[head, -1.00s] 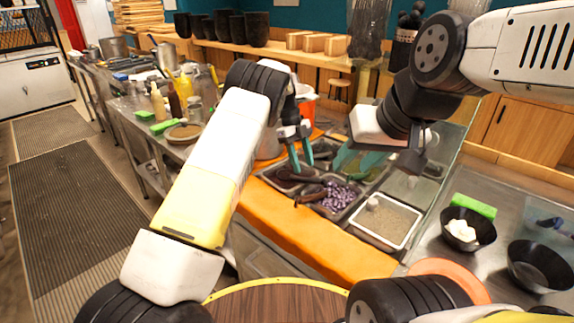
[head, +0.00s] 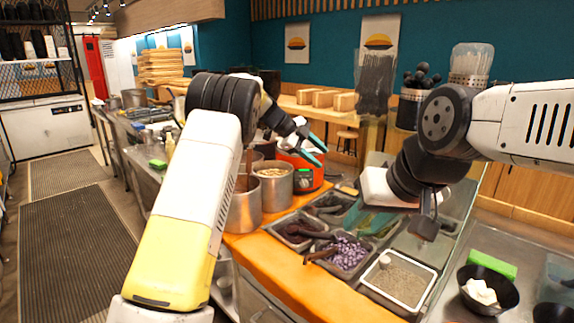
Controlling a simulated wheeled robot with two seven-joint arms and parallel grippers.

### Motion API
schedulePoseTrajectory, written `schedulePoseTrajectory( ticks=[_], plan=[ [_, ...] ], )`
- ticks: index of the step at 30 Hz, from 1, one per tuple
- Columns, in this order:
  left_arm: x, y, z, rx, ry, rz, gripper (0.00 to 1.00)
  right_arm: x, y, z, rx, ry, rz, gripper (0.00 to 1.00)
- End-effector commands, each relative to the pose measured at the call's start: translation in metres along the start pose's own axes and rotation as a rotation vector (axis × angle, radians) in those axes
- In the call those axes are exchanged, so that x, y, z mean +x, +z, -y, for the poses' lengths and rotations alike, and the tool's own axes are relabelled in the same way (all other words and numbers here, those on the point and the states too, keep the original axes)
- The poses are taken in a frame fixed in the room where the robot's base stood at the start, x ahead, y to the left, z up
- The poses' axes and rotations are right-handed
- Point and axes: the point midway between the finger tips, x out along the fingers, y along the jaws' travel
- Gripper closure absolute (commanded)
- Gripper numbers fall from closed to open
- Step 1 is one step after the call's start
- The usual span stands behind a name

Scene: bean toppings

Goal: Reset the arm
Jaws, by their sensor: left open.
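My left gripper (head: 321,152) is raised above the orange bucket (head: 303,172) and the metal pots. Its two teal fingers are apart with nothing between them. My right arm comes in from the right, and its wrist hangs over the food bins. Teal shapes that look like my right gripper's fingers (head: 369,218) show below that wrist, in front of the bins. They are partly hidden, and I cannot tell whether they are open or hold anything.
Below are metal bins with purple beans (head: 346,253), dark toppings (head: 298,230) and a pale grainy filling (head: 402,281). Steel pots (head: 272,187) stand left of them. A black bowl with white pieces (head: 487,291) and a green block (head: 491,263) sit on the right counter.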

Motion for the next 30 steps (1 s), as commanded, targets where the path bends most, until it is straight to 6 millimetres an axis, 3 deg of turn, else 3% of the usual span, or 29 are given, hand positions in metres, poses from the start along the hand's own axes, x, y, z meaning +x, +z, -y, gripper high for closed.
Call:
schedulePoseTrajectory(
  ticks=[1,3,6,9,11,12,15,17,19,23,27,30],
  plan=[
    [-0.032,-0.008,0.027,-0.03,-0.144,0.002,0.54,0.0,0.0,0.0,0.0,0.0,0.0,0.62],
    [-0.075,-0.015,0.059,-0.083,-0.333,0.015,0.54,0.0,0.0,0.0,0.0,0.0,0.0,0.62],
    [-0.144,-0.019,0.091,-0.184,-0.586,0.05,0.54,0.0,0.0,0.0,0.0,0.0,0.0,0.62],
    [-0.22,-0.017,0.101,-0.327,-0.816,0.106,0.54,0.0,0.0,0.0,0.0,0.0,0.0,0.62],
    [-0.263,-0.013,0.093,-0.434,-0.934,0.147,0.54,0.0,0.0,0.0,0.0,0.0,0.0,0.62],
    [-0.289,-0.011,0.083,-0.511,-1.002,0.175,0.54,0.0,0.0,0.0,0.0,0.0,0.0,0.62],
    [-0.341,-0.006,0.04,-0.721,-1.124,0.249,0.54,0.0,0.0,0.0,0.0,0.0,0.0,0.62],
    [-0.361,-0.006,0.005,-0.857,-1.166,0.294,0.54,0.0,0.0,0.0,0.0,0.0,0.0,0.62],
    [-0.374,-0.009,-0.044,-1.02,-1.182,0.341,0.54,0.0,0.0,0.0,0.0,0.0,0.0,0.62],
    [-0.37,-0.028,-0.142,-1.311,-1.127,0.414,0.54,0.0,0.0,0.0,0.0,0.0,0.0,0.62],
    [-0.341,-0.063,-0.239,-1.564,-0.99,0.459,0.54,0.0,0.0,0.0,0.0,0.0,0.0,0.62],
    [-0.316,-0.092,-0.296,-1.699,-0.873,0.472,0.54,0.0,0.0,0.0,0.0,0.0,0.0,0.62]
  ],
)
